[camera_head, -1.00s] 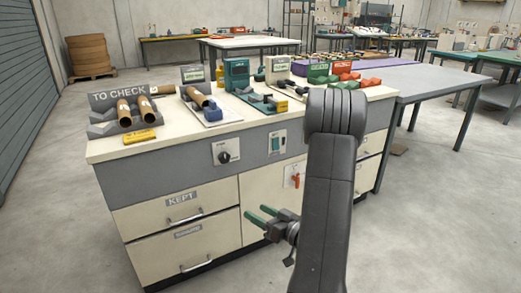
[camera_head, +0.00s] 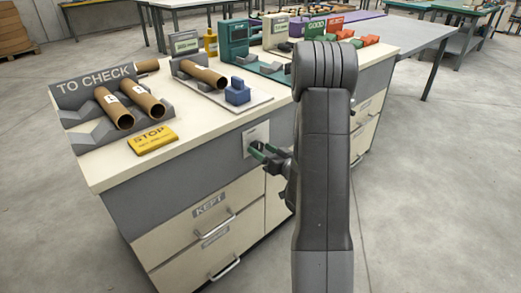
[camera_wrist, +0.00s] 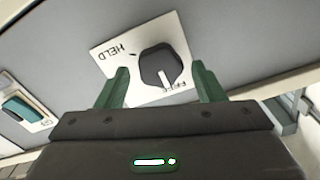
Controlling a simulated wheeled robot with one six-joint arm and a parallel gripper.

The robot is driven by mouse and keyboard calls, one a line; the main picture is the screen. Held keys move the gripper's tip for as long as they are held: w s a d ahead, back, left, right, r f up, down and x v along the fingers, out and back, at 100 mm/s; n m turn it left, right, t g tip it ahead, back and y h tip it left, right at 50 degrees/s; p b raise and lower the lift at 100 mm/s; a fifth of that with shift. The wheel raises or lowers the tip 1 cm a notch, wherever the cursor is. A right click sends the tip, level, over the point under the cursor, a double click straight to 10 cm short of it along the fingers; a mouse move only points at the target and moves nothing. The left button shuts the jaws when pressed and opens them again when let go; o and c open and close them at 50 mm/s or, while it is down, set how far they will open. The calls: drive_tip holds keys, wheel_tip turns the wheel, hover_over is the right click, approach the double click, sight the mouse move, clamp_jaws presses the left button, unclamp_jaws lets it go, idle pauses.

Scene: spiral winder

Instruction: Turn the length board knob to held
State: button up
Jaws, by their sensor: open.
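The length board knob (camera_wrist: 155,66) is dark and round, on a white plate (camera_wrist: 112,50) on the bench's grey front. In the wrist view the plate reads HELD at upper left and FREE below the knob. The knob's white pointer line aims down toward FREE. My gripper (camera_wrist: 160,74) is open, with one green finger on each side of the knob; I cannot tell whether they touch it. In the head view my gripper (camera_head: 261,153) is at the plate (camera_head: 257,134) and hides the knob.
The bench top (camera_head: 190,135) holds the TO CHECK rack (camera_head: 95,88) with cardboard tubes, a yellow STOP block (camera_head: 152,139) and a blue clamp (camera_head: 237,91). Drawers (camera_head: 212,215) lie below. A teal switch (camera_wrist: 22,108) sits left of the knob in the wrist view.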

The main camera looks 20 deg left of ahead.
drive_tip(key=shift+w+a, duration=0.25)
drive_tip(key=shift+a, duration=0.45)
drive_tip(key=c, duration=1)
drive_tip(key=shift+o, duration=0.2)
